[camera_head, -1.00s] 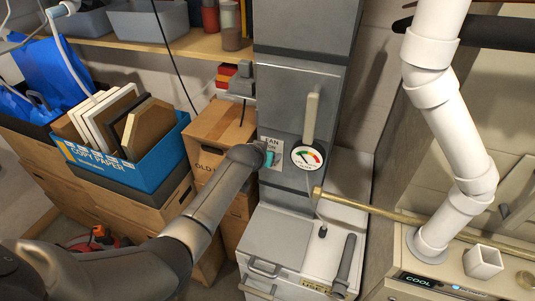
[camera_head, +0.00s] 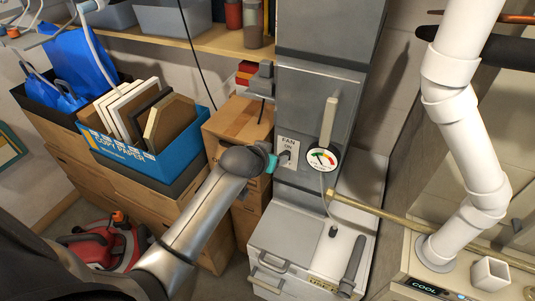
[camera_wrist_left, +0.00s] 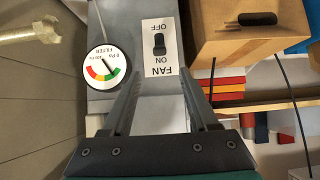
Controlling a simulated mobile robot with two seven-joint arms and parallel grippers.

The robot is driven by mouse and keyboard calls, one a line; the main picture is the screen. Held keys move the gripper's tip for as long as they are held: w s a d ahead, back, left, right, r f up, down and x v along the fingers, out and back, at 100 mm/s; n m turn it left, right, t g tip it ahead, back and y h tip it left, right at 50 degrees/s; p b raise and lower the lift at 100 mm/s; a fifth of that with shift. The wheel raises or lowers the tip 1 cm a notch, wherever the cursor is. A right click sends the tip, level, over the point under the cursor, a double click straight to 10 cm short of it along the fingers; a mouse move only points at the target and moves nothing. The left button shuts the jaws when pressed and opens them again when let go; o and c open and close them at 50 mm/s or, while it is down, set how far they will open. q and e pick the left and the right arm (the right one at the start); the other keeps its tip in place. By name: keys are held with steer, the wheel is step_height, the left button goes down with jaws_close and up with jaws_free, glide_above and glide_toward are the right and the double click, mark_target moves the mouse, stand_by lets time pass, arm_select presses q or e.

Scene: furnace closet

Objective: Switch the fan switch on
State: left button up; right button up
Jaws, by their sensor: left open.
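The fan switch is a dark toggle lever (camera_wrist_left: 158,44) on a white plate (camera_wrist_left: 160,28) marked FAN, ON and OFF. In the left wrist view the plate appears upside down, with OFF at the top and ON below the lever. I cannot tell for sure which way the lever is tipped. In the head view the plate (camera_head: 289,143) is on the grey furnace cabinet, its lower part partly hidden by my gripper. My left gripper (camera_wrist_left: 162,80) is open and empty, its fingers pointing at the plate just short of the lever. My right gripper is not in view.
A round filter gauge (camera_head: 322,158) and a pale handle (camera_head: 328,122) are right of the switch. A brass-coloured pipe (camera_head: 400,217) and white pipe (camera_head: 463,135) stand further right. A cardboard box (camera_head: 235,122) and blue paper box (camera_head: 150,160) are on the left.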

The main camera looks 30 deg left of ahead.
arm_select(q)
steer(key=shift+v, duration=2.15)
steer(key=s+d+f+g+b, duration=0.1)
steer(key=s+f+g+b, duration=0.3)
steer(key=f, duration=0.8)
steer(key=s+f+m+t+b, duration=0.1)
steer(key=s+f, duration=0.5)
steer(key=f, duration=0.6)
steer(key=s+d+f+g+b, duration=0.1)
steer(key=s+f+g+b, duration=0.3)
steer(key=f, duration=0.9)
steer(key=s+d+f+b, duration=0.1)
steer(key=s+f+b, duration=0.1)
steer(key=s+f, duration=0.4)
steer(key=s+d+f+m+g+b, duration=0.1)
steer(key=s+f, duration=0.6)
steer(key=s, duration=0.6)
steer(key=s+d+f+m+g+b, duration=0.1)
steer(key=s+f+b, duration=0.1)
steer(key=s+f, duration=0.4)
steer(key=s, duration=0.4)
steer(key=shift+s+d+f+h+b, duration=0.15)
steer(key=shift+s+d+h+b, duration=0.1)
steer(key=shift+d+h+b, duration=0.1)
steer(key=shift+w, duration=0.15)
